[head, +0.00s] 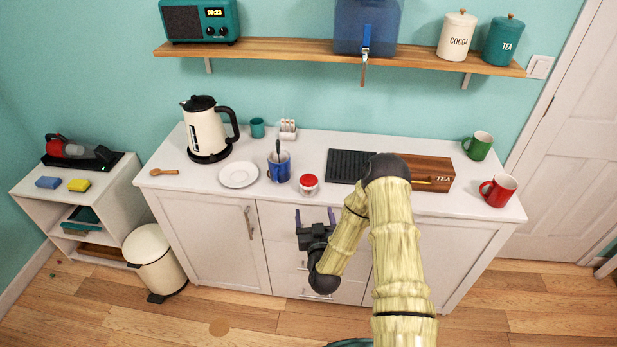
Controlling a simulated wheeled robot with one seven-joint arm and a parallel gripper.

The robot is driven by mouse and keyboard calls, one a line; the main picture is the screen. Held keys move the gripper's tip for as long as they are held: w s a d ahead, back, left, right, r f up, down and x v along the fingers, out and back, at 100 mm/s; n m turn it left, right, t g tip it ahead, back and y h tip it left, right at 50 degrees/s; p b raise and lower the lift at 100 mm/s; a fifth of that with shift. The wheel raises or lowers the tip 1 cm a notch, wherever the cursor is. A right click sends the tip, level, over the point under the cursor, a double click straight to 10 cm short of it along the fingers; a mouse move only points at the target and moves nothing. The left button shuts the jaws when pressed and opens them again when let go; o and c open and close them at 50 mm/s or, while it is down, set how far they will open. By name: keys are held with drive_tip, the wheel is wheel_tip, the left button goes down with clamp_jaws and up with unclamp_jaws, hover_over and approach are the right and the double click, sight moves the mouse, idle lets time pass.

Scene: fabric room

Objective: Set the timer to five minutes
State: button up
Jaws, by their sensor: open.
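A small round red-and-white item (309,184), which looks like the timer, sits on the white counter near its front edge. Its dial markings are too small to read. My gripper (315,216) is in front of the counter, below and apart from this item. Its two fingers point toward the counter and are spread, with nothing between them.
A blue mug (279,168) holding a utensil and a white plate (239,174) stand left of the red-and-white item. A dark ridged tray (350,164) and a wooden tea box (433,174) lie to the right. A kettle (207,131) stands behind the plate.

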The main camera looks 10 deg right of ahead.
sight(309, 177)
drive_tip(key=w+p, duration=0.1)
drive_tip(key=w, duration=0.4)
drive_tip(key=w+p, duration=0.1)
drive_tip(key=w, duration=0.5)
drive_tip(key=w+d+p, duration=0.1)
drive_tip(key=w, duration=0.5)
drive_tip(key=shift+w+d, duration=0.1)
drive_tip(key=shift+w, duration=0.1)
drive_tip(key=shift+c, duration=0.4)
drive_tip(key=c, duration=0.9)
drive_tip(key=shift+m+h, duration=0.3)
drive_tip(key=shift+h, duration=0.2)
drive_tip(key=shift+d+m+h, duration=0.15)
drive_tip(key=shift+m+h, duration=0.25)
drive_tip(key=shift+h, duration=0.2)
drive_tip(key=o, duration=1)
